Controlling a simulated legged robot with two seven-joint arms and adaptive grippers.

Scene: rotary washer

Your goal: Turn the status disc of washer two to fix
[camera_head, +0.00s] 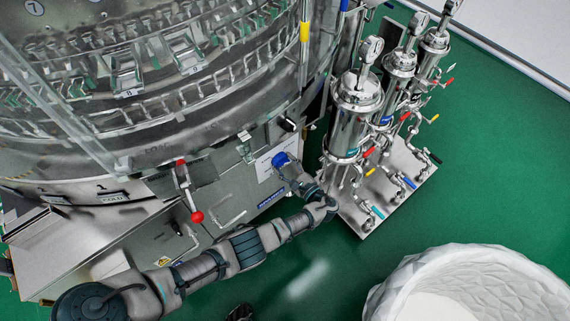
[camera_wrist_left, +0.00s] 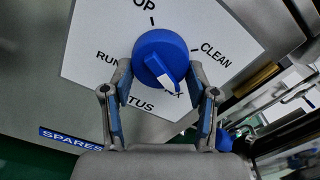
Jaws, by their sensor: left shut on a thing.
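The blue status disc (camera_wrist_left: 161,57) sits on a white label plate (camera_wrist_left: 95,45) on the washer's grey panel. In the head view the disc (camera_head: 280,159) shows just past my left gripper (camera_head: 288,168). In the left wrist view my left gripper (camera_wrist_left: 165,82) has one finger on each side of the disc's lower part and is shut on it. My right gripper is not in view.
A lever with a red ball (camera_head: 196,216) stands out left of the disc. Steel cylinders (camera_head: 357,103) with coloured valves stand on a plate at right. A white basin (camera_head: 470,280) is at lower right. A "SPARES" label (camera_wrist_left: 71,140) is below the plate. Green floor lies between.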

